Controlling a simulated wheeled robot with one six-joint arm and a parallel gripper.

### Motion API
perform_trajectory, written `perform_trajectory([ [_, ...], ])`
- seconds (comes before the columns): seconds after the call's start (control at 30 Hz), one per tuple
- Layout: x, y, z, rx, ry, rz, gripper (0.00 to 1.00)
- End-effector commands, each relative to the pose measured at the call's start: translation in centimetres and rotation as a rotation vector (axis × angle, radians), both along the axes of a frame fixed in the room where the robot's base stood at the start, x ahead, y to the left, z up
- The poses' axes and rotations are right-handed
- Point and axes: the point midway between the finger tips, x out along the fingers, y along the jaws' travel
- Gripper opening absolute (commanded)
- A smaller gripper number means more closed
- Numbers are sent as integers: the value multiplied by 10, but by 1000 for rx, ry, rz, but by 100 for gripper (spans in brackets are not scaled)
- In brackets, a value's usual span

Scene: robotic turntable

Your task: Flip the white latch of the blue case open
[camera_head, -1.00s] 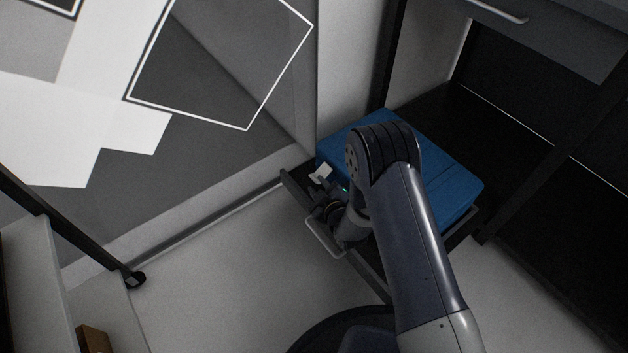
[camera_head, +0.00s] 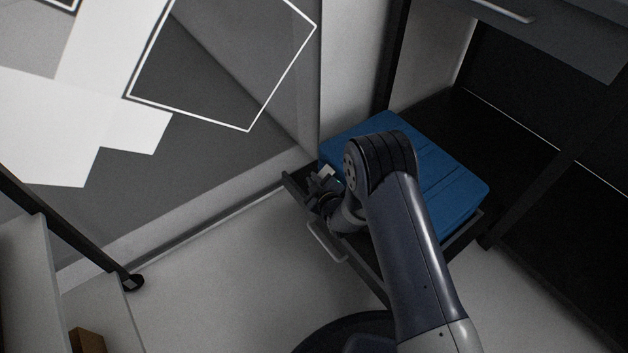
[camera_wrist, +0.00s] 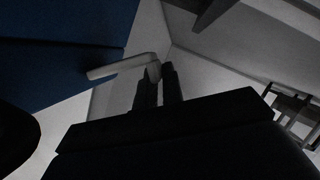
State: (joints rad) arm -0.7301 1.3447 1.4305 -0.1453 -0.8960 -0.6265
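The blue case (camera_head: 445,185) lies on a dark pulled-out tray (camera_head: 372,268), and its side fills the upper left of the wrist view (camera_wrist: 60,70). The white latch (camera_head: 327,174) is at the case's left end. In the wrist view, the latch (camera_wrist: 112,68) sticks out from the case edge toward my fingertips. My gripper (camera_wrist: 160,76) has its two dark fingers close together with only a thin gap. The latch's free end overlaps the left fingertip; I cannot tell whether they touch. In the head view my gripper (camera_head: 322,188) is beside the latch, and my arm hides part of the case.
The tray has a metal handle (camera_head: 325,243) at its front. Dark shelf posts (camera_head: 562,150) and a drawer above (camera_head: 560,30) stand at the right. A pale cabinet (camera_head: 30,280) is at lower left. The floor left of the tray is clear.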

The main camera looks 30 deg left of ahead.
Motion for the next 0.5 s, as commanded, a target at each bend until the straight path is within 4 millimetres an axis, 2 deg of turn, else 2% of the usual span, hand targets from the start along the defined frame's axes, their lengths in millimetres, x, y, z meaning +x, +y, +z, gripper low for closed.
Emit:
perform_trajectory([
  [0.1,0,0,0,0,0,0,0],
  [0.5,0,0,6,31,54,1,0],
])
